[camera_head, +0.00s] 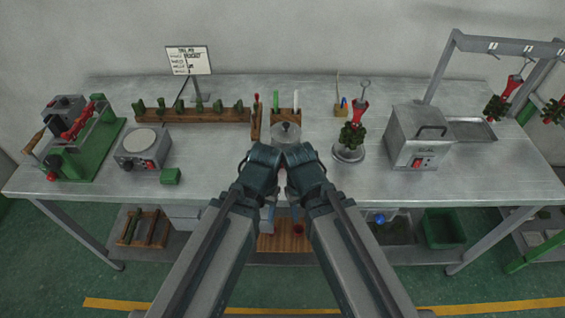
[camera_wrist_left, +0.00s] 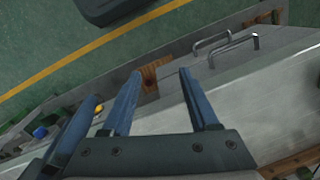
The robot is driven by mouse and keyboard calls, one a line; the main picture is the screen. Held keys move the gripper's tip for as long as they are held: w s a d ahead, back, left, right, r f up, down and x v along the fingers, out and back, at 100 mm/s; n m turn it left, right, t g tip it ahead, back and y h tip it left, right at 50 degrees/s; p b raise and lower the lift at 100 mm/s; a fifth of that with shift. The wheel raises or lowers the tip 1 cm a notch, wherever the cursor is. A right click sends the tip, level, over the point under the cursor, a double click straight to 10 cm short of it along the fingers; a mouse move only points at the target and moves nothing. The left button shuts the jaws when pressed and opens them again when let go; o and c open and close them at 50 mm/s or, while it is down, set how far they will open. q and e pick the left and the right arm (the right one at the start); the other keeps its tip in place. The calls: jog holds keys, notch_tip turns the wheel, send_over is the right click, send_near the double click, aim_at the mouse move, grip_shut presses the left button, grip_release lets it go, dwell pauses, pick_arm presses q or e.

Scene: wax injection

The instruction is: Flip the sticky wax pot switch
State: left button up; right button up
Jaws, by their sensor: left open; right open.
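A grey metal pot with a lid (camera_head: 286,134) stands at the middle of the bench, its front partly hidden by my arms. A small patch of red shows low on it, but I cannot make out a switch. My left gripper (camera_head: 268,198) and right gripper (camera_head: 294,197) hang side by side in front of the bench's front edge, pointing down and apart from the pot. The arms hide much of their fingers in the head view. In the left wrist view my left gripper (camera_wrist_left: 160,80) shows two separated blue fingers with nothing between them.
A round-topped heater (camera_head: 141,150) with a red switch stands left, beside a small green block (camera_head: 171,176). A grey box (camera_head: 420,140) with a red switch stands right. A wax tree on a stand (camera_head: 349,152) is right of the pot. The bench front (camera_head: 225,185) is mostly clear.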

dwell(0.4)
pick_arm(q)
grip_shut()
dwell(1.5)
